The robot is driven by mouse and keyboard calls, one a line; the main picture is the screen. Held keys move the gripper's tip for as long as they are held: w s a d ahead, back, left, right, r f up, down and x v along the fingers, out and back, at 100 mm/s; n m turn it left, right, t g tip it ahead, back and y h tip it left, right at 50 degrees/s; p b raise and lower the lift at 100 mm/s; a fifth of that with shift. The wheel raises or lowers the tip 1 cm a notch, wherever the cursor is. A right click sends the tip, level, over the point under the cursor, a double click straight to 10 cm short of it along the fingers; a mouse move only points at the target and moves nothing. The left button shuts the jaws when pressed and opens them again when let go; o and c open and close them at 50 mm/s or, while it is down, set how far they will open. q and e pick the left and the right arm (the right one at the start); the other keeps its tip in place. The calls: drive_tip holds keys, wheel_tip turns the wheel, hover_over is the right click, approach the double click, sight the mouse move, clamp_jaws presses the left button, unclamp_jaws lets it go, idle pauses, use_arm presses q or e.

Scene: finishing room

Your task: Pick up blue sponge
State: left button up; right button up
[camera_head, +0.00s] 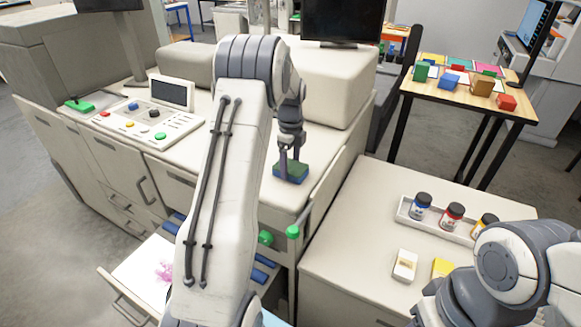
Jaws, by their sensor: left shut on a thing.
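The blue sponge (291,176), a small block with a green upper face and blue sides, is near the front edge of the pale machine top at the centre. My left gripper (289,163) points down onto it and is shut on it. Whether the sponge touches the surface or is just above it, I cannot tell. My left arm covers much of the middle of the view. My right arm shows at the bottom right, but its gripper is not in view.
A pale cabinet (340,242) at the right bears a tray (436,226) of paint jars, a small white box (404,265) and a yellow item (442,268). A control panel (140,125) is at the left. A wooden table (432,88) with coloured blocks stands behind.

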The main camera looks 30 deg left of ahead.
sight(289, 167)
use_arm(q)
drive_tip(key=r+b, duration=0.1)
drive_tip(key=r, duration=0.1)
drive_tip(key=r+b, duration=0.1)
drive_tip(key=r, duration=0.1)
drive_tip(key=shift+s+r, duration=0.1)
drive_tip(key=shift+s, duration=0.3)
drive_tip(key=s+r+b, duration=0.2)
drive_tip(key=s+r, duration=0.1)
drive_tip(key=s, duration=0.2)
drive_tip(key=s+d+r+b, duration=0.1)
drive_tip(key=s+r+b, duration=0.1)
drive_tip(key=s, duration=0.3)
drive_tip(key=shift+s+d+r, duration=0.3)
drive_tip(key=shift+s+r, duration=0.1)
drive_tip(key=shift+r, duration=0.4)
